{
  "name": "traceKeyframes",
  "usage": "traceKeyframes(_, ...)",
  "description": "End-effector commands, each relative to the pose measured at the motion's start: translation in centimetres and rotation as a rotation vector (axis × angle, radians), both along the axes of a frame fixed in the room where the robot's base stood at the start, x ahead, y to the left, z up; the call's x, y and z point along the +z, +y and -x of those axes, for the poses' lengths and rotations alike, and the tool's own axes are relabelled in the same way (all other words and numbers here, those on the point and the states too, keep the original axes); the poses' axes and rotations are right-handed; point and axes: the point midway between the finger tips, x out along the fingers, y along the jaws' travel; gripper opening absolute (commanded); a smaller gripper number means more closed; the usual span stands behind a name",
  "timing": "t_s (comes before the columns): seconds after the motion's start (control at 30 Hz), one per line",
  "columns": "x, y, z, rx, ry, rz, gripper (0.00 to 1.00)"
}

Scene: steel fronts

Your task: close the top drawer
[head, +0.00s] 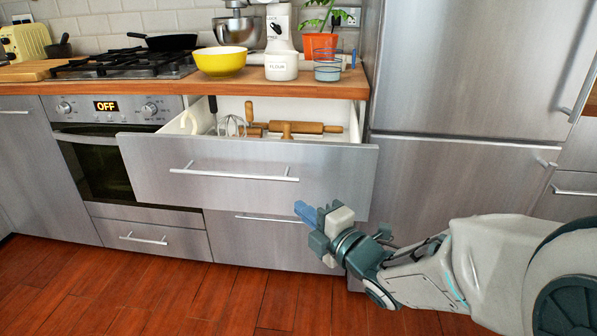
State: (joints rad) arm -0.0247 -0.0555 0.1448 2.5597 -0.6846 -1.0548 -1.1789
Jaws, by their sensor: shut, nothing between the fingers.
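The top drawer (245,170) stands pulled well out from under the wooden counter. It has a brushed steel front with a horizontal bar handle (234,174). Inside lie a whisk (232,125), a rolling pin (297,127) and other utensils. My gripper (305,212) is shut and empty. In the picture it overlaps the lower right part of the drawer front, below and right of the handle. I cannot tell whether it touches the front. The arm reaches in from the right.
A lower drawer (250,240) is shut beneath. An oven (110,150) stands left, a tall steel fridge (450,170) right. The red wood floor (130,290) in front is clear.

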Motion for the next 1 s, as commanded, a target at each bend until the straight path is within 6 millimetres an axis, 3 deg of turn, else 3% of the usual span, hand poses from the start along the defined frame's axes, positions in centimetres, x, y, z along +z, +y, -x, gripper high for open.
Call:
traceKeyframes(0.23, -0.3, 3.7, -3.9, 0.003, 0.000, -0.001, 0.00)
traceKeyframes(0.5, -0.1, 3.3, -7.2, -0.001, -0.001, -0.001, 0.00)
traceKeyframes(1.0, 0.0, 3.2, -7.7, -0.001, 0.000, 0.000, 0.00)
